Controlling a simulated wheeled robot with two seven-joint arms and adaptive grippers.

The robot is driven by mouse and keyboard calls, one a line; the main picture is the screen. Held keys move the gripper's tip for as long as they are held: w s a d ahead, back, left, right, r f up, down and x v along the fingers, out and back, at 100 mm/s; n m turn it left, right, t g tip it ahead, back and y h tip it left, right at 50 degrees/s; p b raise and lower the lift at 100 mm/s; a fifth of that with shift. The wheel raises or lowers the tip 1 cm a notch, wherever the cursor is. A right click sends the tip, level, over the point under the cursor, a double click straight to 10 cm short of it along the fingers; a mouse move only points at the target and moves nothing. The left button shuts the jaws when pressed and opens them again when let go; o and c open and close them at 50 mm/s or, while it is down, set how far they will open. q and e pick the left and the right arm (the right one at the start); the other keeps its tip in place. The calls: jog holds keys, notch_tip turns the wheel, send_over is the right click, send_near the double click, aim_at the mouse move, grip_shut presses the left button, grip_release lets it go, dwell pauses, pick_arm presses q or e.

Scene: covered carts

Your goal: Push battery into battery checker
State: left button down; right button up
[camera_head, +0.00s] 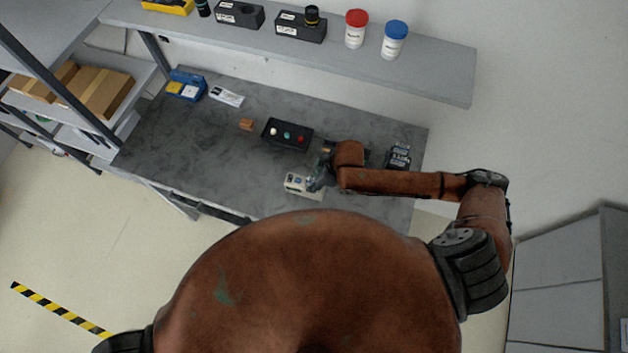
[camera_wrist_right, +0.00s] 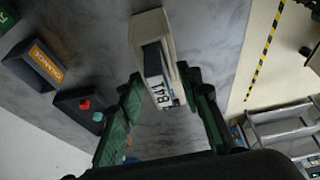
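The battery checker is a pale box (camera_head: 300,186) near the front edge of the grey workbench, and it also shows in the right wrist view (camera_wrist_right: 150,26). A dark block with a white label reading BAT, which looks like the battery (camera_wrist_right: 156,74), sits against the checker's near side. How deep it sits in the checker I cannot tell. My right gripper (camera_wrist_right: 162,88) is open, with its green fingers apart on either side of the battery and a visible gap at the left finger. In the head view my right gripper (camera_head: 318,178) is partly hidden by its arm. My left gripper is out of view.
A blue case (camera_head: 186,86) is at the back left. A shelf (camera_head: 430,84) with jars overhangs the back. The bench's left middle is clear.

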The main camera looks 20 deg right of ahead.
jog(key=v, duration=1.2)
jog(key=shift+w, duration=0.1)
